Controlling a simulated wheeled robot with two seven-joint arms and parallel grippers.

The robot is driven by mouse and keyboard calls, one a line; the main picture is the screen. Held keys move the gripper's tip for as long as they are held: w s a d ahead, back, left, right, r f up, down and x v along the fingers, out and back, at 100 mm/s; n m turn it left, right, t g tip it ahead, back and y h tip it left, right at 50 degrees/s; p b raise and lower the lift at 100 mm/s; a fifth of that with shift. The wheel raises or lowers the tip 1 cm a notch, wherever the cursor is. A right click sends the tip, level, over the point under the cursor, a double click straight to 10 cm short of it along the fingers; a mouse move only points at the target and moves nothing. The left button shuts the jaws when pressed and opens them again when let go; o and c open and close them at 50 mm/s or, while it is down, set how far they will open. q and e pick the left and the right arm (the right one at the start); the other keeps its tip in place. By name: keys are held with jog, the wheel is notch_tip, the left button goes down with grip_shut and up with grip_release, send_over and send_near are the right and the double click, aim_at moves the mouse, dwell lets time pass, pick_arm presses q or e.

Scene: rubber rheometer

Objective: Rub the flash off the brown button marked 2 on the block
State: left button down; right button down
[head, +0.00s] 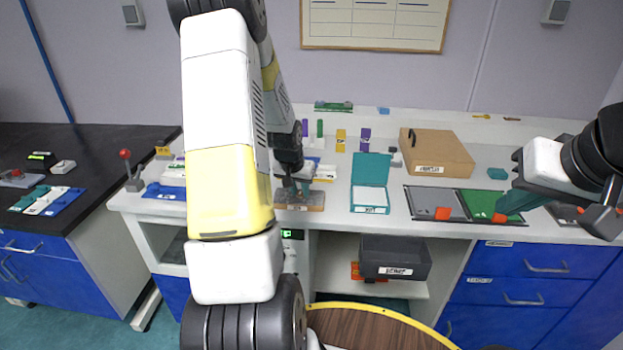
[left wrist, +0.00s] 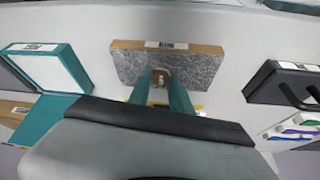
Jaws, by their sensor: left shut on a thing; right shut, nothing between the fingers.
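The block (head: 313,203) stands on the bench below my left gripper, with a wooden edge and a label. In the left wrist view the block (left wrist: 198,67) shows a rough grey top. My left gripper (head: 297,188) points down over the block. Its teal fingers (left wrist: 160,84) are shut on a small brown button (left wrist: 159,75) with a pale mark. The mark is too small to read surely. The button is over the grey top; I cannot tell whether it touches it. My right gripper (head: 506,207) is shut and empty above the green mat at the right.
An open teal box (head: 371,163) with a white inside stands right of the block. A grey and green mat (head: 436,195) lies further right. A wooden case (head: 440,150) is behind them. A dark bin (head: 395,252) sits on the shelf below. A black handled thing (left wrist: 262,84) is near the block.

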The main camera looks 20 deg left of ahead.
aim_at(282, 195)
pick_arm(q)
jog(key=shift+w+d+f, duration=0.1)
jog(key=shift+w+d, duration=0.15)
jog(key=shift+d, duration=1)
jog(key=shift+w+d, duration=0.2)
jog(key=shift+d, duration=1)
jog(key=shift+s+a+r, duration=0.1)
jog(key=shift+s+a, duration=0.1)
jog(key=shift+a, duration=0.75)
jog(key=shift+s+a+r, duration=0.1)
jog(key=shift+s+a, duration=0.05)
jog(key=shift+a, duration=0.8)
jog(key=shift+s+a+f, duration=0.1)
jog(key=shift+s+a, duration=0.15)
jog(key=shift+a, duration=0.65)
jog(key=shift+s+a+f, duration=0.1)
jog(key=shift+s+a, duration=0.1)
jog(key=shift+a, duration=0.65)
